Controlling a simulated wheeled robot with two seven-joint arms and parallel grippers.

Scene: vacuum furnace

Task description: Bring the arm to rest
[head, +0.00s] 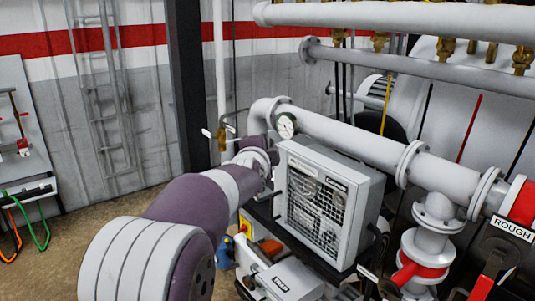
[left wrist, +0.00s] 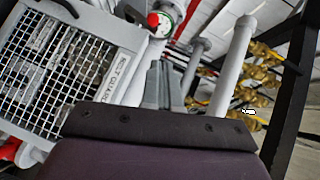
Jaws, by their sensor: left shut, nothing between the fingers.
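My left arm (head: 180,210), purple with pale grey bands, comes in at the lower left of the head view and reaches up toward the caged grey box. Its far end is beside the left side of the box, and I cannot make out the fingers there. In the left wrist view my left gripper (left wrist: 164,72) shows as grey fingers, shut and empty, beyond the dark wrist edge. The caged box (head: 325,200) has a wire mesh front; it also fills the left of the left wrist view (left wrist: 60,55). My right gripper is in neither view.
A thick grey pipe (head: 350,137) with a round gauge (head: 286,125) runs behind and above the box. A red-banded valve (head: 420,270) and a ROUGH label (head: 513,229) are at the lower right. A dark post (head: 188,80) stands behind. Floor (head: 90,235) shows at left.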

